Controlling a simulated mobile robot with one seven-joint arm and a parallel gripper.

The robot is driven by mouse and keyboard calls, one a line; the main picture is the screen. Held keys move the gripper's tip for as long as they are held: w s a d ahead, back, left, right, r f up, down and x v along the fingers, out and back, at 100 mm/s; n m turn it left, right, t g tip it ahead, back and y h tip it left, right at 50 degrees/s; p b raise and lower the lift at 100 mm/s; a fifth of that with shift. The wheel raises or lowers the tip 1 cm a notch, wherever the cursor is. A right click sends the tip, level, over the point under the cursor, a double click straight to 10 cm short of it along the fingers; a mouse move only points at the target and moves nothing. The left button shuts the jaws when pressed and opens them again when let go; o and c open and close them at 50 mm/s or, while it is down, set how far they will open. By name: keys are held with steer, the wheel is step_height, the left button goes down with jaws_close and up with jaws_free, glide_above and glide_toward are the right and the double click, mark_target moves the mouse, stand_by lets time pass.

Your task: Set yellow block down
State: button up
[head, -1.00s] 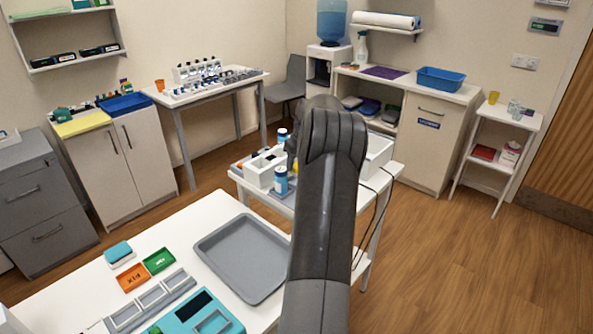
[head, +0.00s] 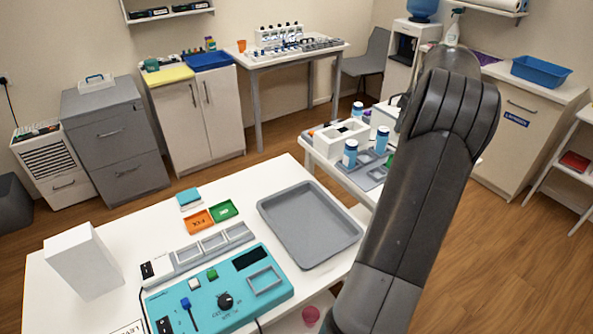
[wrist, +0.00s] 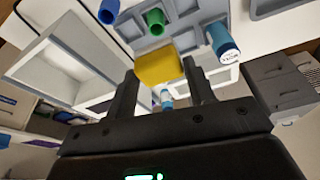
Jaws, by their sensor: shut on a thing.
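The yellow block (wrist: 158,67) is between the two fingers of my gripper (wrist: 162,80) in the wrist view, and the gripper is shut on it. Behind the block in that view is a grey slotted tray (wrist: 185,28) with a green piece (wrist: 155,20) in one slot. Whether the block touches the tray is unclear. In the head view my arm hides the gripper and the block; the same small table (head: 318,160) shows partly, left of my arm.
Blue-capped bottles (head: 349,155) and a white bin (head: 342,139) stand on the small table. In the wrist view a blue bottle (wrist: 222,42) is right of the block. The nearer white table holds an empty grey tray (head: 310,222), a teal device (head: 215,290) and a white box (head: 83,262).

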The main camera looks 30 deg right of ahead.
steer(key=w+a, duration=0.3)
steer(key=w, duration=0.2)
steer(key=w+a, duration=0.4)
steer(key=w, duration=0.2)
steer(key=w+a+r, duration=0.1)
steer(key=w+a, duration=0.3)
steer(key=w, duration=0.1)
steer(key=shift+w+a, duration=0.15)
steer(key=shift+w, duration=0.1)
steer(key=w+a, duration=1.1)
steer(key=a, duration=0.2)
steer(key=f, duration=2)
steer(key=shift+w+a+f, duration=0.1)
steer(key=shift+w+a, duration=0.05)
steer(key=shift+a, duration=0.1)
steer(key=shift+f, duration=2.05)
steer(key=o, duration=1)
steer(key=shift+f, duration=0.1)
steer(key=shift+c, duration=0.2)
